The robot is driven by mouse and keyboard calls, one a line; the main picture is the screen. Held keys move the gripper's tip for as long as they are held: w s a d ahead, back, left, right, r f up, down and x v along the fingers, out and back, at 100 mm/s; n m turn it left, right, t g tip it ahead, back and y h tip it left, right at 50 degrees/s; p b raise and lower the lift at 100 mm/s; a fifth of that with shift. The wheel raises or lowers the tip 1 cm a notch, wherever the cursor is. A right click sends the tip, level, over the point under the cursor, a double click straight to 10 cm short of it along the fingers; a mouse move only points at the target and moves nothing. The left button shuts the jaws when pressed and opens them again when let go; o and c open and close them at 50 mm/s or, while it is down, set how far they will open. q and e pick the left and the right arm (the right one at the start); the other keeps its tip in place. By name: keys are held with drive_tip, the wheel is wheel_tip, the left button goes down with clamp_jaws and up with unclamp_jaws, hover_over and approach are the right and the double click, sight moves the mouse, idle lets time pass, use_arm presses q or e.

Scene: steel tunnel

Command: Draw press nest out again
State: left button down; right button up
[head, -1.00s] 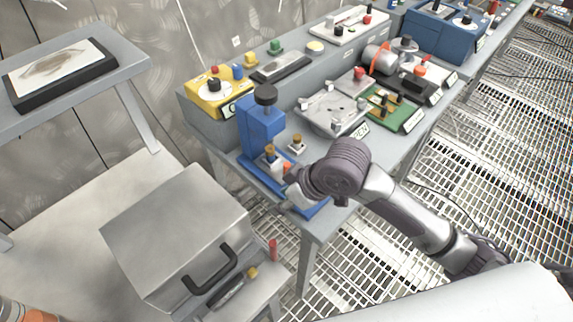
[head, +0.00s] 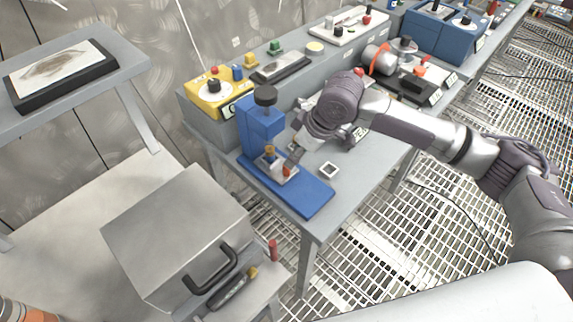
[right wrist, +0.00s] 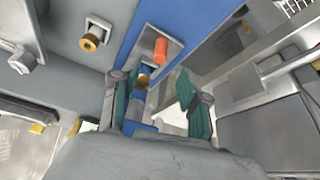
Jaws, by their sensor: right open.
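The blue press (head: 262,128) with a black knob on top stands on the near end of the bench. Its long blue base (head: 308,196) reaches toward the bench's front edge. The press nest (head: 270,171) is a small metal piece on the base below the press head, with an orange handle (head: 287,171). The right wrist view shows the orange handle (right wrist: 161,50) on a metal plate. My right gripper (right wrist: 158,104) is open, its teal fingers apart on either side of a brass-and-blue part (right wrist: 143,80); contact is unclear. My left gripper is out of view.
A square holder (head: 329,170) sits on the bench right of the press. A brass-topped piece (right wrist: 90,41) shows in the right wrist view. A yellow control box (head: 218,92) stands behind the press. A grey cabinet (head: 180,235) stands at the front left.

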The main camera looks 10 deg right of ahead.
sight(276, 162)
drive_tip(key=x, duration=0.7)
drive_tip(key=shift+w+f, duration=0.1)
drive_tip(key=shift+f, duration=0.1)
clamp_jaws()
